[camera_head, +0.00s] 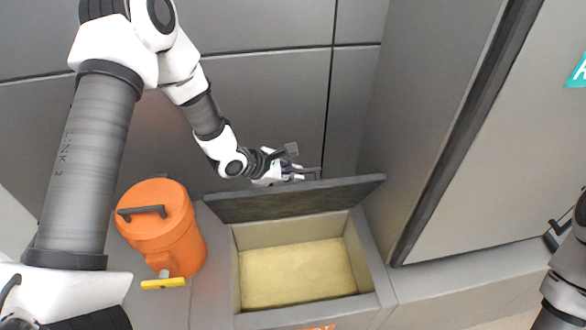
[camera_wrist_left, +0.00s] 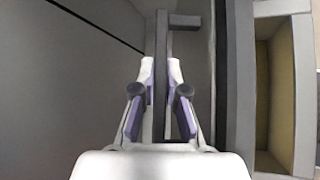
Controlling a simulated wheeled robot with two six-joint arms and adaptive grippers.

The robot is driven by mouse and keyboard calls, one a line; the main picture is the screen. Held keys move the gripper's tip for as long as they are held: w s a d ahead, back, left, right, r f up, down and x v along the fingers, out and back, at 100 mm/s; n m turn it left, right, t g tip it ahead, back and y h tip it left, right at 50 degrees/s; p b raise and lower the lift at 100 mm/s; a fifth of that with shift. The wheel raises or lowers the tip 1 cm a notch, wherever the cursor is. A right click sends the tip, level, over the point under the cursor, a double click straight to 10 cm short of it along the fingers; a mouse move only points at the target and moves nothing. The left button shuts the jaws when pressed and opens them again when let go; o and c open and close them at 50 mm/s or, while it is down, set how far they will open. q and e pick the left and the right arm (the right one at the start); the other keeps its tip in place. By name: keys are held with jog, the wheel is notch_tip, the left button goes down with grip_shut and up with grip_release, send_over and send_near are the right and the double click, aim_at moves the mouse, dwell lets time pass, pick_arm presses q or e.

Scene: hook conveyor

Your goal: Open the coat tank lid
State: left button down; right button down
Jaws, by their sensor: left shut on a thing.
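The coat tank (camera_head: 377,262) is a grey box with a yellowish interior, and its mouth is uncovered. Its dark grey lid (camera_head: 290,201) stands raised along the tank's back edge. My left gripper (camera_head: 300,172) is behind the lid, near the back wall. In the left wrist view my left gripper (camera_wrist_left: 160,90) is shut on a grey bar handle (camera_wrist_left: 161,50), with one finger on each side of it. The lid shows edge-on beside it in that view (camera_wrist_left: 232,90). Part of my right arm shows at the right edge of the head view, but its gripper is outside the picture.
An orange container (camera_head: 160,222) with a dark handle on top and a yellow-handled tap (camera_head: 163,284) stands left of the tank. Grey wall panels (camera_head: 270,110) rise close behind the lid. A large light panel (camera_head: 480,150) stands to the right.

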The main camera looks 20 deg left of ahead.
pick_arm(q)
jog(key=shift+s+f, duration=0.1)
jog(key=c, duration=1.3)
grip_release()
jog(key=shift+o, duration=0.5)
